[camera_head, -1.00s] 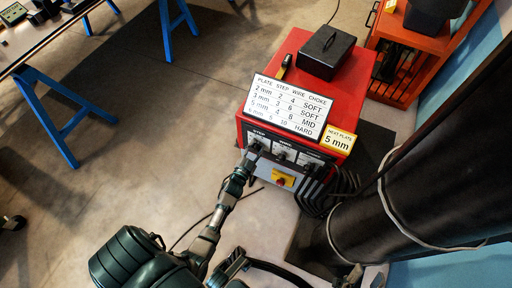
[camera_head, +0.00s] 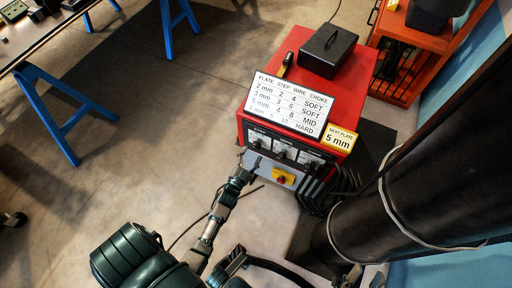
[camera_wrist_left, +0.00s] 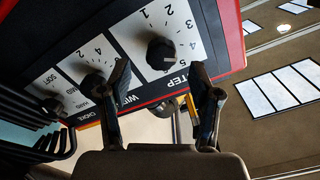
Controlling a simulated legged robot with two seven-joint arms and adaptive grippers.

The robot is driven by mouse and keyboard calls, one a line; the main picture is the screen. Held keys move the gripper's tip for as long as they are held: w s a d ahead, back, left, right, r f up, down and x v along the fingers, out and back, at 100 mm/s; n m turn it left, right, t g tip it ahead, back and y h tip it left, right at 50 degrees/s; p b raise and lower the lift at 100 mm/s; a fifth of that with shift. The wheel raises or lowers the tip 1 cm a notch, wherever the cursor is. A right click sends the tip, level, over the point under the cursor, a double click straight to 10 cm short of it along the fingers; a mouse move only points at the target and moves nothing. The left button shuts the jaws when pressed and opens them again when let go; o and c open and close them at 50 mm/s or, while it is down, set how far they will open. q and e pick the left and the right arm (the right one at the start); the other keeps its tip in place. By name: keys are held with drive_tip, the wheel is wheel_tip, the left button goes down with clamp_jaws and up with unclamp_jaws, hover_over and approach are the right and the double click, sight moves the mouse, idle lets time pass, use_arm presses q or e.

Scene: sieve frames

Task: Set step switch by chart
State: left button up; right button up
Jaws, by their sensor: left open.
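The red welding machine (camera_head: 350,110) stands on the floor with a dark front panel. The white chart (camera_head: 288,104) on it pairs 5 mm plate with step 4, wire 8, choke MID. The yellow card (camera_head: 340,138) reads NEXT PLATE 5 mm. The black step knob (camera_wrist_left: 160,53) sits on a numbered dial in the left wrist view; its pointer setting is unclear. My left gripper (camera_head: 243,160) is at the panel's left end. In the left wrist view its open fingers (camera_wrist_left: 166,82) are apart, below the step knob, with nothing held. My right gripper is not clearly in view.
The wire knob (camera_wrist_left: 93,84) and choke knob (camera_wrist_left: 52,106) are beside the step dial. A yellow-and-red switch (camera_head: 283,177) is below the panel. Black cables (camera_head: 340,185) hang at its right. A black box (camera_head: 327,51) lies on top. A thick dark column (camera_head: 420,180) stands at right.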

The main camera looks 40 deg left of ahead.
use_arm(q)
drive_tip(key=v, duration=0.6)
drive_tip(key=shift+s, duration=0.25)
drive_tip(key=shift+d, duration=0.15)
